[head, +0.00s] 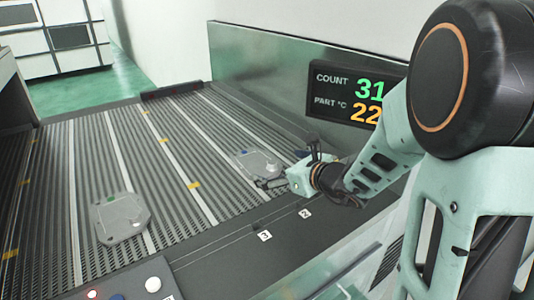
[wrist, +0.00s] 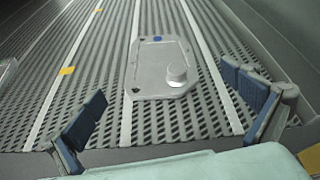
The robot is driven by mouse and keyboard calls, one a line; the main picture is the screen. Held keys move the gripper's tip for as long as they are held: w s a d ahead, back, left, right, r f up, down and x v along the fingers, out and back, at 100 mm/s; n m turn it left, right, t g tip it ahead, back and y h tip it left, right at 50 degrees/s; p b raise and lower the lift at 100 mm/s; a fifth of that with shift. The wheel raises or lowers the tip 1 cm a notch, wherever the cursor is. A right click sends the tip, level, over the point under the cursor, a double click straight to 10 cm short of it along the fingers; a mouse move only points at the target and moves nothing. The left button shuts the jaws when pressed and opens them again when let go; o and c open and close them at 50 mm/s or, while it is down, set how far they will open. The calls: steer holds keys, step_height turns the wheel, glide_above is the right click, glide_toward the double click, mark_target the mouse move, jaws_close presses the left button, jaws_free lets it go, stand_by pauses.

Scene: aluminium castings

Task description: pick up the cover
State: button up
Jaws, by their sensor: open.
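A flat grey cast plate, seemingly the cover (head: 256,161), lies on the ribbed belt just beyond my gripper (head: 284,170). In the wrist view the cover (wrist: 150,78) has cut corners, small holes, a blue mark at its far edge and a raised round boss on its right. My gripper (wrist: 163,103) is open and empty. Its two blue-padded fingers stand wide apart on the near side of the cover, left and right of it, with visible gaps. The cover's near corner is partly hidden by the gripper in the head view.
A second grey casting (head: 121,217) with a green mark lies farther left on the belt. A metal side wall (head: 270,75) with a count display (head: 352,98) stands behind. A dark front ledge (head: 240,245) and a button panel (head: 130,283) edge the belt. The belt between the castings is clear.

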mark_target(254, 159)
steer(key=shift+w+a+f+m+h, duration=0.1)
steer(key=shift+a+f+m+h, duration=0.1)
steer(key=shift+m, duration=0.3)
steer(key=shift+w+a+f+m+h, duration=0.1)
steer(key=shift+a+m, duration=0.05)
steer(key=shift+m, duration=0.35)
steer(key=shift+w+a+f, duration=0.15)
steer(key=shift+w+a, duration=0.05)
steer(key=shift+w, duration=0.05)
steer(key=shift+p+x, duration=1.2)
steer(key=shift+x, duration=3.75)
steer(key=shift+w, duration=0.15)
steer(key=shift+r, duration=0.2)
steer(key=c, duration=1.2)
steer(key=shift+c, duration=0.2)
